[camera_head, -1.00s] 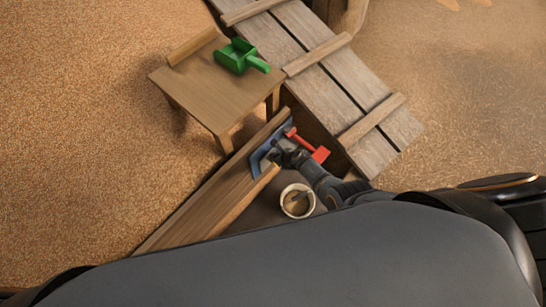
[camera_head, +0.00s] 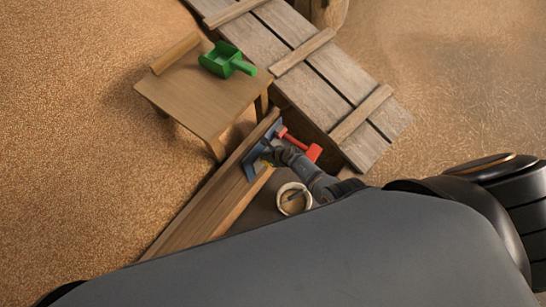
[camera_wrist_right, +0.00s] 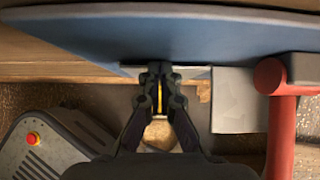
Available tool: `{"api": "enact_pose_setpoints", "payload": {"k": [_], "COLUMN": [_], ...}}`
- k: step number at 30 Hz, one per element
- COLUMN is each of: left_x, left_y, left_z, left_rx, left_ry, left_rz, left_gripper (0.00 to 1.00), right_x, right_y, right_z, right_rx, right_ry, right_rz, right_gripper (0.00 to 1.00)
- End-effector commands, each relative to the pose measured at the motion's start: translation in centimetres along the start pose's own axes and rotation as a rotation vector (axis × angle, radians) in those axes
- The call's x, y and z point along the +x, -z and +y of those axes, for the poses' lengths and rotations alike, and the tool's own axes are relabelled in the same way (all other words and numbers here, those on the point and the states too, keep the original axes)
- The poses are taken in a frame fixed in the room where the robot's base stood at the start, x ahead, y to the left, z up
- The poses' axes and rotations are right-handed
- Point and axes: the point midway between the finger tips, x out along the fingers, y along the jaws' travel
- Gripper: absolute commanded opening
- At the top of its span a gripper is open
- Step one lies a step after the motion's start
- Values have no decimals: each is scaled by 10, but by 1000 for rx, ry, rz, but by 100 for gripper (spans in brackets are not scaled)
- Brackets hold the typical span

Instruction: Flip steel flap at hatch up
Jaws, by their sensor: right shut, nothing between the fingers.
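The blue-grey steel flap (camera_head: 252,171) stands across the wooden chute in the head view. It also fills the top of the right wrist view as a broad blue-grey plate (camera_wrist_right: 220,38). My right gripper (camera_head: 266,155) is at the flap's near side. In the wrist view its fingers (camera_wrist_right: 160,72) are shut with nothing held, and the tips are close under the flap's lower edge; I cannot tell if they touch. A red lever (camera_head: 300,146) is beside the flap, and it also shows at the right of the wrist view (camera_wrist_right: 281,120). My left gripper is not in view.
The wooden chute (camera_head: 203,213) runs down to the lower left. A round light-rimmed container (camera_head: 293,212) is close below my right forearm. A small wooden table (camera_head: 190,100) holds a green scoop (camera_head: 222,60). A plank ramp (camera_head: 300,75) lies behind the lever. Grain covers the left side.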

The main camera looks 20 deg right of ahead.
Motion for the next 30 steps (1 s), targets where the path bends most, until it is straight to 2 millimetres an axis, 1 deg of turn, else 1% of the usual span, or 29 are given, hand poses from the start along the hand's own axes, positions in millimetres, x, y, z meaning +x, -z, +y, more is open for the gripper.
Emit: {"api": "enact_pose_setpoints", "payload": {"k": [5, 8, 15, 21, 25, 30], "left_x": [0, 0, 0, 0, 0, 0], "left_y": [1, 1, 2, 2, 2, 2], "left_z": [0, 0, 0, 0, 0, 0], "left_rx": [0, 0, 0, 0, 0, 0], "left_ry": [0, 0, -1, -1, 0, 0], "left_rz": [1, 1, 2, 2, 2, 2], "left_gripper": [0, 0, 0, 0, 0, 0], "right_x": [-20, -35, -78, -107, -115, -117], "right_y": [5, 7, 9, 10, 10, 9], "right_z": [1, 0, 0, 0, 0, 0], "right_rx": [-1, -1, -1, 0, 1, 1], "right_ry": [3, 3, 4, 4, 3, 3], "right_rz": [9, 11, 16, 17, 17, 17], "right_gripper": [0, 0, 0, 0, 0, 0]}}
